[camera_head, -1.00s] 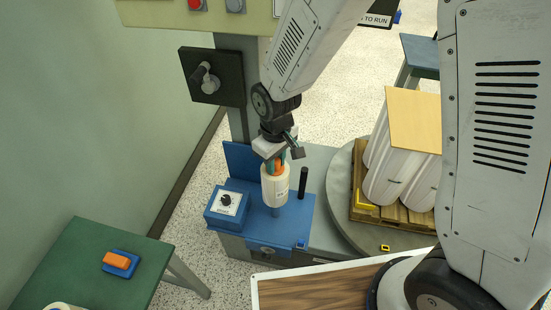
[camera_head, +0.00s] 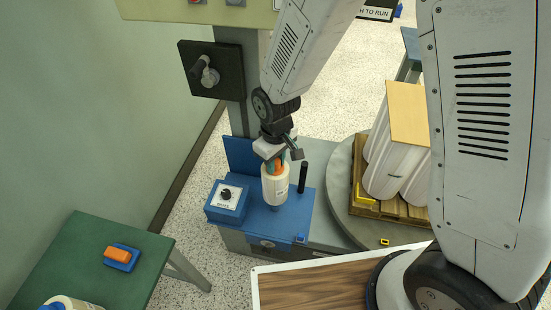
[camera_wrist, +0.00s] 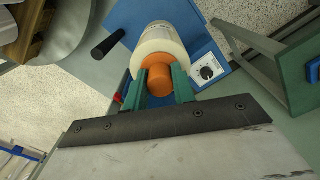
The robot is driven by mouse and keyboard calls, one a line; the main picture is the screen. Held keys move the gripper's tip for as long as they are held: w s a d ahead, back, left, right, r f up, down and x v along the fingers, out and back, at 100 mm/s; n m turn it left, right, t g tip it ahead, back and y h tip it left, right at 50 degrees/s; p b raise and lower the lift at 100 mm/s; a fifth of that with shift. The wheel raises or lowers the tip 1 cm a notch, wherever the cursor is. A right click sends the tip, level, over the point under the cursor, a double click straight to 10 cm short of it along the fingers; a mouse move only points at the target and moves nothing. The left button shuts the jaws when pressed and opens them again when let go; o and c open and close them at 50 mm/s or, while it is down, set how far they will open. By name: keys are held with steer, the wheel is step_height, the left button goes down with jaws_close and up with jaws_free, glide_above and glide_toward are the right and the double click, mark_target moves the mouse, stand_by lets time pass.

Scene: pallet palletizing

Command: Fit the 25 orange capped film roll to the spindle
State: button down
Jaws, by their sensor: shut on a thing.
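The orange capped film roll (camera_head: 275,188) is a white upright cylinder above the blue carriage (camera_head: 262,220). My gripper (camera_head: 275,165) is shut on its orange cap (camera_wrist: 158,79), with green fingers on both sides in the wrist view (camera_wrist: 158,86). The white roll body (camera_wrist: 160,44) shows beyond the cap. The spindle is mostly hidden; a short blue post (camera_head: 276,208) shows just under the roll. I cannot tell how far the roll sits over it.
A black post (camera_head: 303,177) stands right of the roll, and a dial box (camera_head: 228,200) left. A wrapped load (camera_head: 395,150) stands on a wooden pallet on the turntable (camera_head: 340,200). A green table (camera_head: 70,260) at lower left holds an orange-and-blue item (camera_head: 120,256) and another roll (camera_head: 72,304).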

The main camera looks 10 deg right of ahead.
steer(key=shift+f, duration=4.6)
steer(key=c, duration=1.1)
jaws_free()
steer(key=shift+r, duration=0.1)
step_height(320, 180, up, 8)
steer(key=shift+f, duration=0.2)
